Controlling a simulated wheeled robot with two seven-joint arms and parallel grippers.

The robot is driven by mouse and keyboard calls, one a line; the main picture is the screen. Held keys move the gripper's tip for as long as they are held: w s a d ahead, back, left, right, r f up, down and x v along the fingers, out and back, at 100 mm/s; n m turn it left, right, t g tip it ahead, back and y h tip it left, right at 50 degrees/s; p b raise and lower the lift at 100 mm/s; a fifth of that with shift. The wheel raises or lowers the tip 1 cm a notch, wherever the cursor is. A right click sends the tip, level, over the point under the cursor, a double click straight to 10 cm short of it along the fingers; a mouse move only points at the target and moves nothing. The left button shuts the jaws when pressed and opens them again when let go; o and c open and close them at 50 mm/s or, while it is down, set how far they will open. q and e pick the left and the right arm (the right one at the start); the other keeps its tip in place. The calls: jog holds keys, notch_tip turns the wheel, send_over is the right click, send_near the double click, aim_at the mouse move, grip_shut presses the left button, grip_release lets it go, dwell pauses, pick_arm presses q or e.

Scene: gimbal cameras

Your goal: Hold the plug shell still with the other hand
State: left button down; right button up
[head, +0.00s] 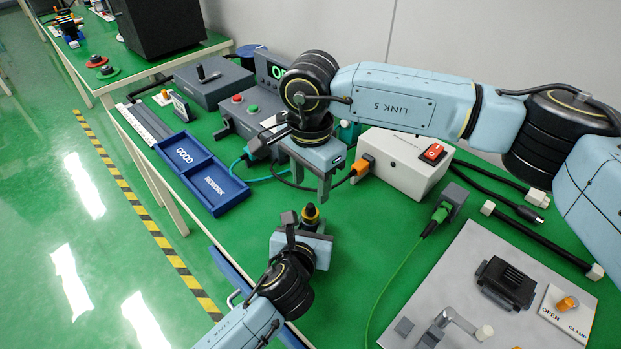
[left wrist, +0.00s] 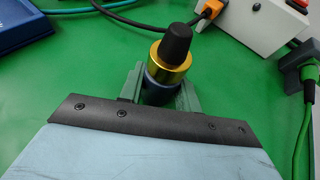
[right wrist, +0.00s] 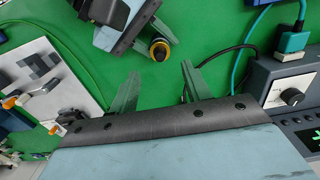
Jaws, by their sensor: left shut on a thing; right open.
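The plug shell (head: 311,213) is a small upright piece with a black top, a gold band and a dark lower part. In the left wrist view the plug shell (left wrist: 171,62) stands between the fingers of my left gripper (left wrist: 160,92), which is shut on its dark lower part. In the head view my left gripper (head: 306,224) is low over the green table. My right gripper (head: 312,182) is open and empty, a little behind the plug shell. In the right wrist view the plug shell (right wrist: 160,49) shows just beyond the gap between the open fingers (right wrist: 160,72), apart from them.
A blue two-part tray (head: 203,172) lies to the left. A white box with a red switch (head: 405,160) and a dark control box (head: 245,118) stand behind. A grey fixture plate (head: 465,265) and a green-plugged cable (head: 440,212) are at right. Bare green table surrounds the grippers.

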aim_at(311, 205)
dwell(0.4)
jog(key=shift+f, duration=4)
jog(key=shift+c, duration=0.2)
jog(key=c, duration=1)
jog(key=shift+o, duration=0.2)
jog(key=m, duration=0.6)
